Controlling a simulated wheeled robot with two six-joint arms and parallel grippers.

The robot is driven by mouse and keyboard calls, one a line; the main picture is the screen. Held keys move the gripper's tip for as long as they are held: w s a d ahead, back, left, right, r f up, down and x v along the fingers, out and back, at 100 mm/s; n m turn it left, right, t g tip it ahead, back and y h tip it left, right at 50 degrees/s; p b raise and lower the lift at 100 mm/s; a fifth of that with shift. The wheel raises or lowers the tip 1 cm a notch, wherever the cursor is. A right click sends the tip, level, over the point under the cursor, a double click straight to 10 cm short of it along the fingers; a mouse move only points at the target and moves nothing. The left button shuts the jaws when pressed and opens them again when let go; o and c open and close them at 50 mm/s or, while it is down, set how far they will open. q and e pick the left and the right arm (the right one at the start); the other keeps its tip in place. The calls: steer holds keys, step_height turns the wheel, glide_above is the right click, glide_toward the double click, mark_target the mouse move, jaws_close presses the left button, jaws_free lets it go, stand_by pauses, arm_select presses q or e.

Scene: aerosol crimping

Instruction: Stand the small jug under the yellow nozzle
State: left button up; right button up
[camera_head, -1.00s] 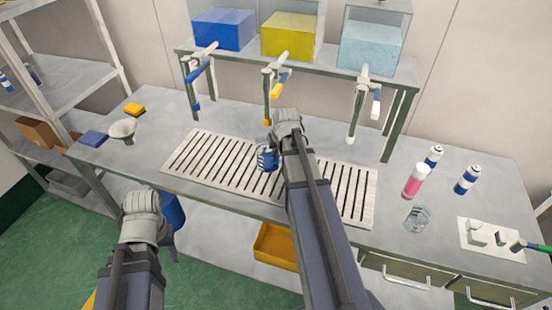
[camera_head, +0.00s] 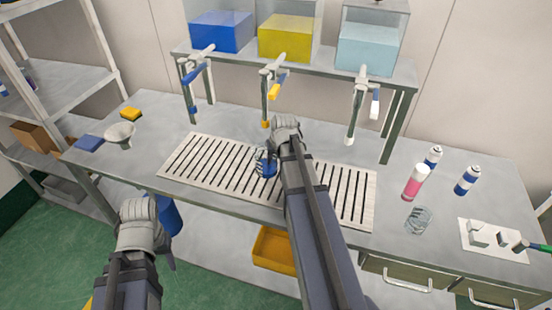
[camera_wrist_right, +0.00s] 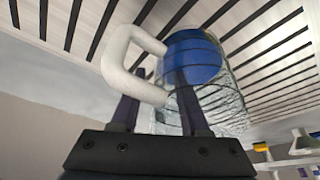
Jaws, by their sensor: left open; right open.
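The small jug (camera_head: 267,169) is clear with a blue part and stands over the slatted grate, in front of the yellow nozzle (camera_head: 265,124) and a little to its near side. In the right wrist view the jug (camera_wrist_right: 215,105) shows its white handle (camera_wrist_right: 122,60). My right gripper (camera_wrist_right: 158,105) is open with its fingers at the handle, one on each side of it; whether they touch it I cannot tell. In the head view my right wrist hides most of that gripper. My left gripper (camera_head: 166,238) is open and empty in front of the table's left part.
The grate (camera_head: 205,160) lies under three taps with blue, yellow and white levers. A funnel (camera_head: 120,133) and sponges stand at left.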

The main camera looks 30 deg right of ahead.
steer(key=shift+r, duration=0.2)
steer(key=p+v, duration=1.1)
steer(key=v, duration=0.1)
steer(key=shift+p, duration=0.3)
